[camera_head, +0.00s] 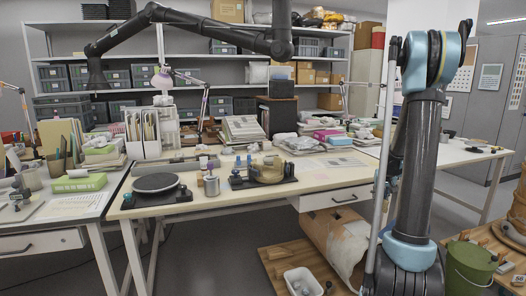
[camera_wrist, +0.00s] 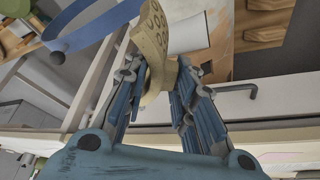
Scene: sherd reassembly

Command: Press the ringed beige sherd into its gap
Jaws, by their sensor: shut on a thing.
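My gripper (camera_wrist: 160,70) is shut on a curved beige sherd (camera_wrist: 152,42) with ring marks on its face. The sherd stands up between the blue-grey fingers, its lower part pinched near their tips. In the head view the sherd does not show and the gripper is mostly hidden behind my upright arm at right. A beige vessel (camera_head: 268,172) rests on a dark stand (camera_head: 238,183) on the central table. Its gap cannot be made out at this size. The gripper is to the right of the vessel, near the table's front edge.
A dark round turntable (camera_head: 156,183) and a metal cup (camera_head: 211,187) stand left of the vessel. Small bottles and stacked papers (camera_head: 242,128) are behind it. The table front right of the vessel is clear. A drawer handle (camera_wrist: 238,91) is close in the wrist view.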

